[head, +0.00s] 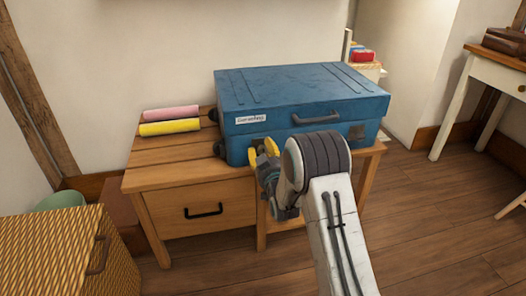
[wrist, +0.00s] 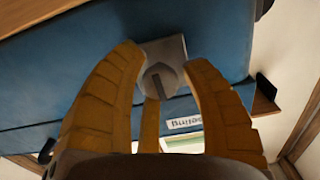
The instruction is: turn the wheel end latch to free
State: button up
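A blue suitcase (head: 300,88) lies flat on a wooden bench, with dark wheels (head: 219,149) at its left end. In the wrist view the wheel end latch (wrist: 175,48) is a grey plate with a round slotted knob (wrist: 158,79). My gripper (wrist: 165,62) is open, its yellow fingers on either side of the knob; whether they touch it I cannot tell. In the head view my gripper (head: 264,153) is at the case's front face near the wheel end and hides that latch. The other latch (head: 356,131) shows at the right.
The case has a dark handle (head: 316,117) and a white label (head: 250,119) on its front. Pink (head: 171,113) and yellow (head: 170,127) rolls lie on the bench (head: 150,155) to the left. A wicker chest (head: 50,250) stands at front left.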

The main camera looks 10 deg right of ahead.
grip_shut()
dwell(0.3)
jog(key=n, duration=1.3)
jog(key=shift+n, duration=2.4)
